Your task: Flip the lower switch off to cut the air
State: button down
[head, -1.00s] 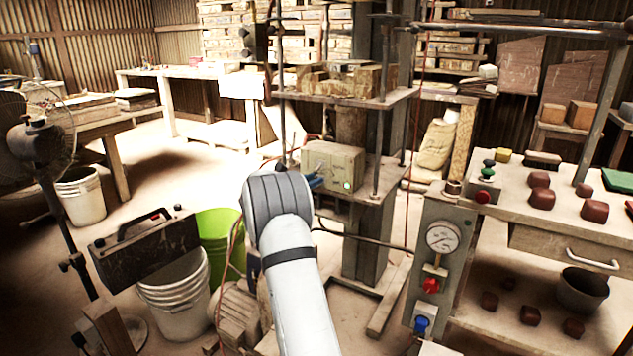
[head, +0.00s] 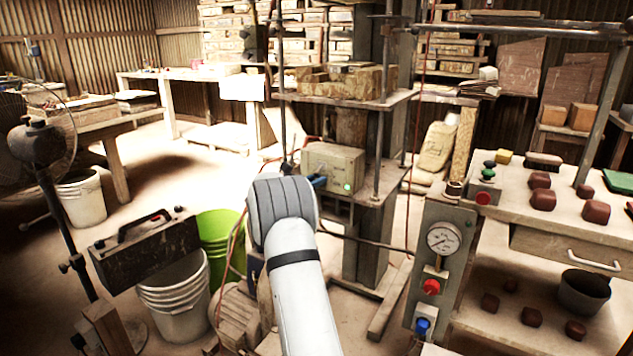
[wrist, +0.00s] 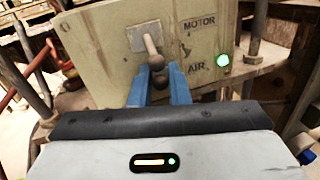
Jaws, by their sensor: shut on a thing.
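The pale control box (head: 345,160) stands on the press frame; its face, marked MOTOR above and AIR below, fills the upper wrist view (wrist: 95,50). The upper switch (wrist: 151,44) has a metal lever on a grey plate. The lower switch, beside the AIR label, shows only a dark rounded end (wrist: 157,80) between my fingers; its base is hidden and I cannot tell its position. My gripper (wrist: 158,92) has blue fingers, close together and shut on the lower switch. In the head view, my gripper (head: 318,182) is at the box's lower left front, mostly behind my wrist.
A green lamp (wrist: 223,60) glows right of the labels. Upright press rods (head: 378,150) stand close around the box. A gauge panel (head: 440,265) stands at the right. A green bucket (head: 222,240) and white buckets (head: 172,300) are at the lower left.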

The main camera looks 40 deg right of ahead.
jog(key=shift+a+f+h+b, duration=0.1)
jog(key=shift+f+h+b, duration=0.7)
jog(key=shift+b, duration=1.1)
jog(key=shift+w+f+m+g+h+b, duration=0.1)
jog(key=shift+f+m+g+h+b, duration=0.2)
jog(key=shift+m+h+b, duration=0.75)
jog(key=shift+s+f+m+g+h+b, duration=0.15)
jog(key=shift+m+g+h+b, duration=0.3)
jog(key=shift+h+b, duration=1.2)
jog(key=shift+w+f+m+g+h+b, duration=0.15)
jog(key=shift+f+m+g+h+b, duration=0.2)
jog(key=shift+m+h+b, duration=0.7)
jog(key=shift+r+h+b, duration=0.15)
jog(key=shift+h+b, duration=0.2)
jog(key=shift+b, duration=0.1)
jog(key=c, duration=1.7)
grip_release()
jog(key=p+v, duration=0.2)
jog(key=v, duration=0.6)
jog(key=shift+w, duration=0.1)
